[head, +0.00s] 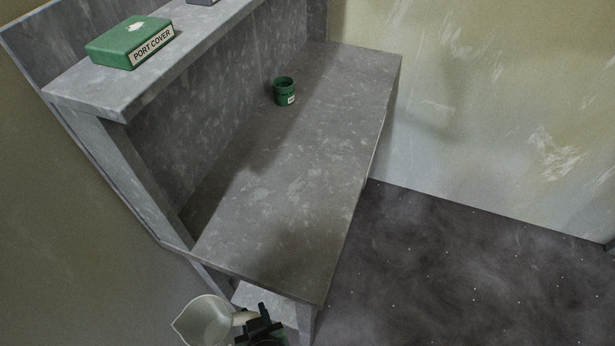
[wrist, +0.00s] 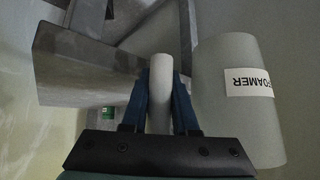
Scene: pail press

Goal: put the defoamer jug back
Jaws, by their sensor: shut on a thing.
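The defoamer jug is a pale grey, open-topped pitcher with a spout (head: 203,321), low in the head view, off the near end of the bench. In the wrist view its body (wrist: 235,115) fills the right side, with a white label partly reading "FOAMER" upside down. My gripper (head: 262,322) is at the jug's right side in the head view. In the wrist view the blue fingers of my gripper (wrist: 160,100) are shut on the jug's pale upright handle (wrist: 160,68). The jug's base is hidden in the head view.
A grey bench (head: 300,165) has a largely clear top, with a small green labelled pot (head: 285,92) toward its far end. A raised shelf (head: 85,92) along the left holds a green "PORT COVER" box (head: 131,42). A lower shelf (head: 250,296) shows under the near end. Floor (head: 450,260) at right is clear.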

